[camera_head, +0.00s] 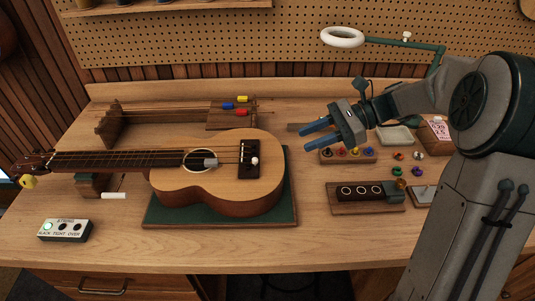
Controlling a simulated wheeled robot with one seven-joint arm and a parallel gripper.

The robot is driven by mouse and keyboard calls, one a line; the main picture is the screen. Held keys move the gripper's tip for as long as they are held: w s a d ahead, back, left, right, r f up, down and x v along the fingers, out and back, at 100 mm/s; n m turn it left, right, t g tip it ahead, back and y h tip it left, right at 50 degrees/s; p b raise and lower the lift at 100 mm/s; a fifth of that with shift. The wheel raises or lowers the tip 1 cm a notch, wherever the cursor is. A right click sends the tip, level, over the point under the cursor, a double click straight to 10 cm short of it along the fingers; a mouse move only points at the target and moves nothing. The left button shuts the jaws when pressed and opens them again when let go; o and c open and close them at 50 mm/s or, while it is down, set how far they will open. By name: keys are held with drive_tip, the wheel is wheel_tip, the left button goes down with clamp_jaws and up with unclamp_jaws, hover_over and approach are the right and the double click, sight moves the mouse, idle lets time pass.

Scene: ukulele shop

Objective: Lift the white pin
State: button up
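A small white round-topped pin (254,161) shows at the dark bridge (247,169) of the ukulele (225,186). Whether it is seated in the bridge or lies on it is too small to tell. The ukulele lies face up on a green mat (289,210), with its neck to the left. My gripper (305,138) is to the right of the ukulele and apart from the pin. Its two blue fingers point left with a gap between them, open and empty.
A strung wooden stand (114,123) with coloured clips is behind the ukulele. A white stick (113,196) lies near the neck. A tuner box (65,230) is front left. A rack of coloured knobs (348,157) and a wooden block with holes (366,198) are right. The front middle is clear.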

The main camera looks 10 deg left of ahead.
sight(267, 166)
drive_tip(key=x, duration=1.1)
drive_tip(key=shift+s+a+f+p, duration=0.2)
drive_tip(key=shift+a+p, duration=0.1)
drive_tip(key=shift+c, duration=0.3)
